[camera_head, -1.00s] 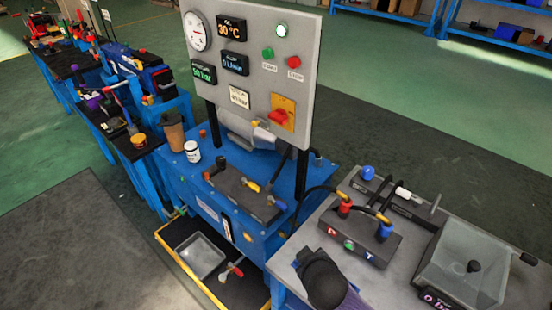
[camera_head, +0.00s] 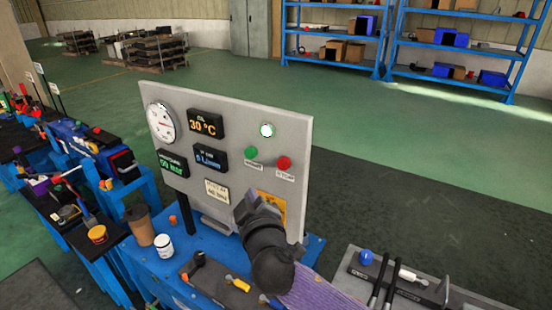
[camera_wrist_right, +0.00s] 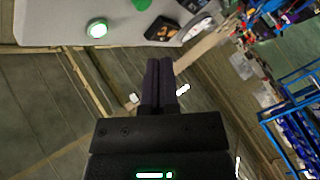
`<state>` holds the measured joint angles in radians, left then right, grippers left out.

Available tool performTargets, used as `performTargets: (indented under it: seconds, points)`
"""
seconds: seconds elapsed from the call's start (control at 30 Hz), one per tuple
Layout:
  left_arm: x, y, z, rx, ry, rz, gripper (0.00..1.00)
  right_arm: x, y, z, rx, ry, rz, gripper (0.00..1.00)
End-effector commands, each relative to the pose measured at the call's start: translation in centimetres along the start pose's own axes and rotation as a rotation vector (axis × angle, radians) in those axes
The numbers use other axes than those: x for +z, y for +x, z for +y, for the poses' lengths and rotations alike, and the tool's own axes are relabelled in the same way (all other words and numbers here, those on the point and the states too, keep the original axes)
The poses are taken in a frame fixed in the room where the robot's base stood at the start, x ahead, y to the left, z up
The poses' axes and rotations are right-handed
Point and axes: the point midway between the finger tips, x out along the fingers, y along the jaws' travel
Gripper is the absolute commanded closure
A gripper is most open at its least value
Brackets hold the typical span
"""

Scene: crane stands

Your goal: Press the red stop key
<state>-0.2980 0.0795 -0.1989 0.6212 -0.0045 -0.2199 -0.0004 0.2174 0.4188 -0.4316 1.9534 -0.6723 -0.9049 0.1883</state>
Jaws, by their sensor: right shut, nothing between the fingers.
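The red stop key (camera_head: 284,163) is a round red button on the right part of the grey upright panel (camera_head: 225,120), with a small label under it. A green key (camera_head: 251,153) sits to its left and a lit lamp (camera_head: 266,130) above. My right gripper (camera_head: 246,203) is in front of the panel's lower part, lower and left of the red key in the picture. In the right wrist view, its dark fingers (camera_wrist_right: 161,84) are shut and empty; the lamp (camera_wrist_right: 97,29) and part of the green key (camera_wrist_right: 142,4) show at the top, but not the red key. My left gripper is out of view.
A round gauge (camera_head: 161,122) and lit displays fill the panel's left side. My right arm partly hides an orange plate (camera_head: 271,206) below the keys. A brown cup (camera_head: 139,223) and a white jar (camera_head: 164,245) stand on the blue bench, left of the arm.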

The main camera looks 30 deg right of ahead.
Motion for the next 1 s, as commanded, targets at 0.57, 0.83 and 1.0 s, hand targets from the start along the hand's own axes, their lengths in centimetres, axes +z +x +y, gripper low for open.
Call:
performTargets:
  seconds: [0.57,0.83,1.0]
  points:
    - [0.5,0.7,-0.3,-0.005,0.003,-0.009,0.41,2.1,2.6,1.7,0.000,-0.004,-0.003,1.00]
    - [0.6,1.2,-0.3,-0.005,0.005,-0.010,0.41,3.9,5.2,3.6,-0.001,-0.001,-0.004,1.00]
    - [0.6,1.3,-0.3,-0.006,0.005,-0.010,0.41,4.5,6.0,4.3,-0.001,0.000,-0.003,1.00]
